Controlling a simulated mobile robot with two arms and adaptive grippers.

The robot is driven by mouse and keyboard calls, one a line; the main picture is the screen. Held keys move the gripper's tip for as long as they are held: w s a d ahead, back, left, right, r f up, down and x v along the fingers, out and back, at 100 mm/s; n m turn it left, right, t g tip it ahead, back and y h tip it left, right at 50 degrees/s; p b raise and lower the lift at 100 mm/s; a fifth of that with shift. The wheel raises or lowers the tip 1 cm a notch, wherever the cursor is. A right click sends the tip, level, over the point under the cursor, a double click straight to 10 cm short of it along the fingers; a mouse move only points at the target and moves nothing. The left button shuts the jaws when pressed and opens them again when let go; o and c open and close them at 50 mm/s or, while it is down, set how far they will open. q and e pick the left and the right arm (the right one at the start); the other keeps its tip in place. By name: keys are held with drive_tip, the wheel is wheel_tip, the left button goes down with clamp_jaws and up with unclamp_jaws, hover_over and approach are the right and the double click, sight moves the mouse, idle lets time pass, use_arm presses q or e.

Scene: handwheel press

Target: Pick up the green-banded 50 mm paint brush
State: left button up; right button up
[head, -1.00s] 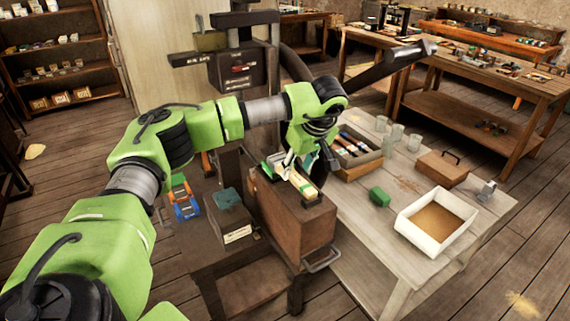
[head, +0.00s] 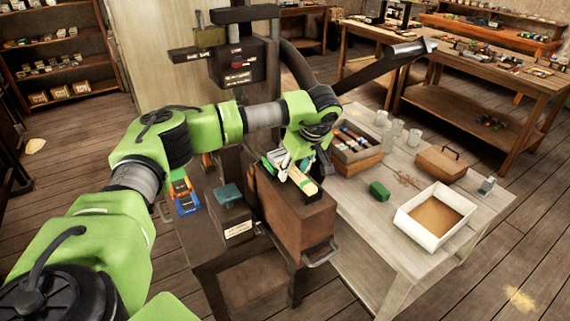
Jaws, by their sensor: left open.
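A pale, flat piece with green on it, which looks like the green-banded paint brush (head: 304,182), lies on top of a brown box-like block (head: 296,214) at the middle of the head view. My left gripper (head: 285,166) is open, pointing down at the far end of this piece. Its fingers partly hide that end, and I cannot tell whether they touch it. My right gripper is not in view.
A dark press (head: 234,69) rises behind my arm.

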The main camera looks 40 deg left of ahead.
use_arm(q)
clamp_jaws()
drive_tip(key=shift+r, duration=0.1)
